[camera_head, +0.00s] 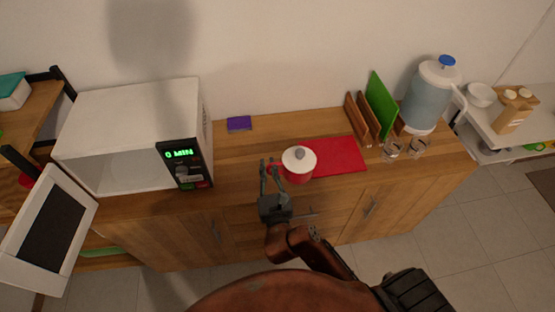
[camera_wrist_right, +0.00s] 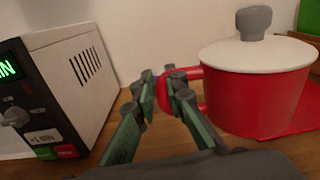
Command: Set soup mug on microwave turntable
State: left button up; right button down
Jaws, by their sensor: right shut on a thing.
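The soup mug (camera_head: 299,166) is red with a white lid and a grey knob. It is upright at the left end of a red mat, and it also shows large in the right wrist view (camera_wrist_right: 255,95). My right gripper (camera_head: 272,163) is shut on the mug's red handle, on its left side; the fingers (camera_wrist_right: 168,90) close around the handle in the wrist view. I cannot tell whether the mug touches the mat. The white microwave (camera_head: 130,120) stands to the left with its door (camera_head: 48,228) open. Its turntable is not clearly visible. My left gripper is not in view.
A red mat (camera_head: 338,155) lies on the wooden counter. A purple block (camera_head: 239,123) lies near the wall. Cutting boards (camera_head: 381,105), two glasses and a water dispenser (camera_head: 425,100) stand to the right. Counter between microwave and mug is clear.

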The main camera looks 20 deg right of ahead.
jog(key=w+f+b, duration=0.1)
jog(key=w+f, duration=0.1)
jog(key=w, duration=0.2)
jog(key=w+d+f+b, duration=0.1)
jog(key=w+f, duration=0.2)
jog(key=w, duration=0.1)
jog(key=w+f+b, duration=0.1)
jog(key=w+f, duration=0.2)
jog(key=w, duration=0.1)
jog(key=shift+w+d+f, duration=0.2)
jog(key=shift+d+f, duration=0.05)
jog(key=shift+d, duration=0.05)
jog(key=shift+w+f, duration=0.15)
jog(key=f, duration=0.1)
jog(key=f+b, duration=0.2)
jog(key=f, duration=0.1)
jog(key=shift+w, duration=0.25)
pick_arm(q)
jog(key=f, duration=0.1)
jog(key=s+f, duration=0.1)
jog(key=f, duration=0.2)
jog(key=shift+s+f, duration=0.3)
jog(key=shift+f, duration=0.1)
pick_arm(e)
jog(key=shift+r, duration=0.15)
jog(key=c, duration=2.4)
grip_release()
jog(key=shift+f, duration=0.2)
jog(key=o, duration=0.4)
